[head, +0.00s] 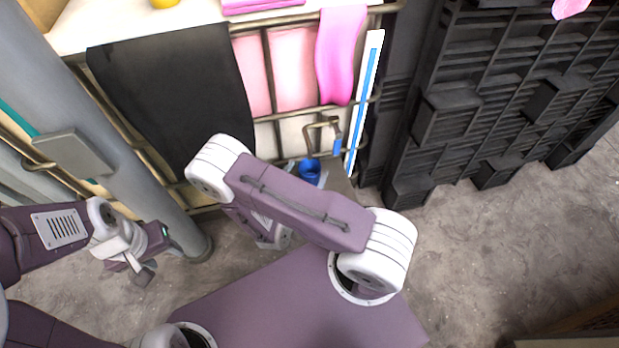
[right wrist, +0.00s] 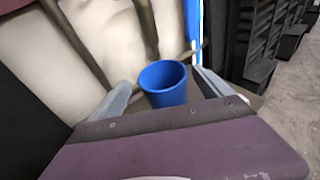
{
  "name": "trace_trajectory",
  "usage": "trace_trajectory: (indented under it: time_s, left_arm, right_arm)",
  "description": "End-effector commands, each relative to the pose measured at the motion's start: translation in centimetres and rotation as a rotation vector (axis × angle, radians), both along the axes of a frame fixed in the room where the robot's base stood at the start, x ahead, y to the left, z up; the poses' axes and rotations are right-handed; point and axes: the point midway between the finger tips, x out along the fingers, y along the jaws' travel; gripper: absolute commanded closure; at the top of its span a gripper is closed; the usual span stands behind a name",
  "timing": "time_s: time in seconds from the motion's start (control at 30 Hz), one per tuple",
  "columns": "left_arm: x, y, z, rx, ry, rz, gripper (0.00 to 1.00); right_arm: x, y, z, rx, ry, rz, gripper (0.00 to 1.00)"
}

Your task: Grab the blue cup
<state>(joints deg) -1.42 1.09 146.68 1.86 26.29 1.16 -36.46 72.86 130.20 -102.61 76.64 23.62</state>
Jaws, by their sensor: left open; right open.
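The blue cup (head: 310,170) stands upright on a low grey-brown surface, just beyond my right arm in the head view. In the right wrist view the blue cup (right wrist: 164,84) sits between the two fingers of my right gripper (right wrist: 162,88). That gripper is open, with one finger on each side of the cup; I cannot tell if either finger touches it. The cup's lower part is hidden by the gripper body. My left gripper (head: 150,262) is open and empty at the left, far from the cup.
A rack with bars holds a black cloth (head: 175,95) and pink cloths (head: 340,50) behind the cup. A blue-and-white upright strip (head: 364,100) stands right of the cup. A dark slatted structure (head: 490,110) fills the right. A thick grey post (head: 100,110) stands at left. Floor is clear at right.

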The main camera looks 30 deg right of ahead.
Motion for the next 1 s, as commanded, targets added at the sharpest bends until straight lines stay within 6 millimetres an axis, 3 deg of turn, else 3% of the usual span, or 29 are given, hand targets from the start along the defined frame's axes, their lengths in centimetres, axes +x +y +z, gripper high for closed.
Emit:
trace_trajectory:
  time_s: [0.1,0.27,0.4,0.63,0.67,0.9,1.0]
  left_arm:
    - [0.0,0.0,-0.4,0.0,0.0,0.0,0.53]
    - [0.0,0.0,-3.1,0.0,0.0,0.0,0.53]
    - [0.0,0.0,-3.6,0.0,0.0,0.0,0.53]
    - [0.0,0.0,-3.4,0.0,0.0,0.0,0.53]
    - [0.0,0.0,-3.4,0.0,0.0,0.0,0.53]
    - [0.0,0.0,-3.4,0.0,0.0,0.0,0.53]
    - [0.0,0.0,-3.4,0.0,0.0,0.0,0.53]
  right_arm:
    - [0.2,-0.3,-0.2,0.0,0.0,-0.002,0.11]
    - [1.6,-2.7,-1.8,0.001,-0.001,-0.008,0.11]
    - [2.9,-3.8,-1.8,0.001,-0.001,-0.003,0.11]
    - [3.1,-3.9,-1.6,-0.001,0.001,0.0,0.11]
    - [3.1,-3.9,-1.6,-0.001,0.001,0.0,0.16]
    - [3.1,-3.9,-1.6,-0.001,0.001,0.0,0.83]
    - [3.1,-3.9,-1.6,-0.001,0.001,0.0,0.86]
